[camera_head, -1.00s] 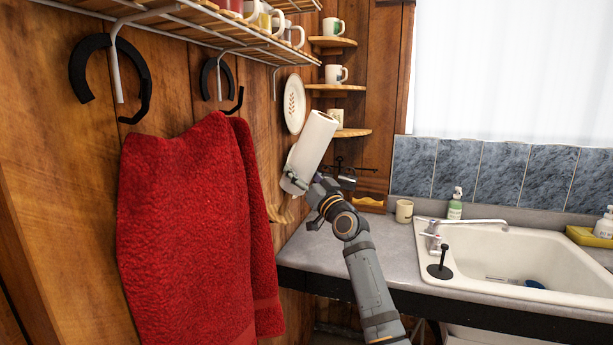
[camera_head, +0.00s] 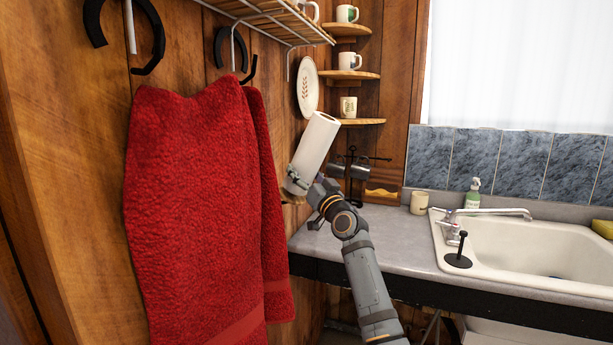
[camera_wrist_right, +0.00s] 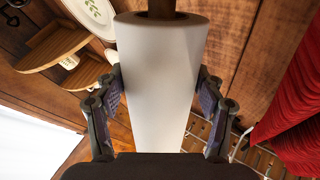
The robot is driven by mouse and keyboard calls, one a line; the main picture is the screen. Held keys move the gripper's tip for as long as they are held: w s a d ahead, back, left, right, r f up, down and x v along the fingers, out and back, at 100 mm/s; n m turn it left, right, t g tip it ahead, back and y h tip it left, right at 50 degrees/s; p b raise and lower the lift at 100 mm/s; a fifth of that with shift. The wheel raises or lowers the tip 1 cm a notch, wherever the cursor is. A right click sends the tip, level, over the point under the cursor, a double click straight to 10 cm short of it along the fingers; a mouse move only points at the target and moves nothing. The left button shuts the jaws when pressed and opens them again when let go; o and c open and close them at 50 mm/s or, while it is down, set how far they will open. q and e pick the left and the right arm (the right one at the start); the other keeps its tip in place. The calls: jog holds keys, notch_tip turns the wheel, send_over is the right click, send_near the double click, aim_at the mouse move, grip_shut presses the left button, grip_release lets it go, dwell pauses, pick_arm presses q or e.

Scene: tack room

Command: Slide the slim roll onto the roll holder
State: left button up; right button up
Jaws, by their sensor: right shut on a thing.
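The slim roll (camera_head: 315,145) is a white paper roll, tilted with its upper end leaning right, near the wooden wall. My right gripper (camera_head: 298,178) is shut around the lower part of it. The right wrist view shows the roll (camera_wrist_right: 160,85) between both fingers (camera_wrist_right: 160,90), with brown at its core end; I cannot tell whether that is a rod or the core. A light wooden piece (camera_head: 292,198), perhaps the roll holder, shows at the wall just below the roll and is mostly hidden. I cannot tell if they touch. My left gripper is not in view.
A red towel (camera_head: 205,200) hangs close on the left. A wire shelf (camera_head: 270,18) is above, and a plate (camera_head: 307,87) hangs on the wall. Mugs on corner shelves (camera_head: 352,75) and a dark mug rack (camera_head: 350,165) stand behind. The counter (camera_head: 370,240) is mostly clear beside the sink (camera_head: 510,245).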

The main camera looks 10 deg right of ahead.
jog(key=o, duration=1.3)
jog(key=shift+s+f, duration=0.15)
jog(key=shift+s, duration=0.05)
jog(key=v, duration=1.1)
jog(key=shift+s+d, duration=0.15)
jog(key=shift+s, duration=0.15)
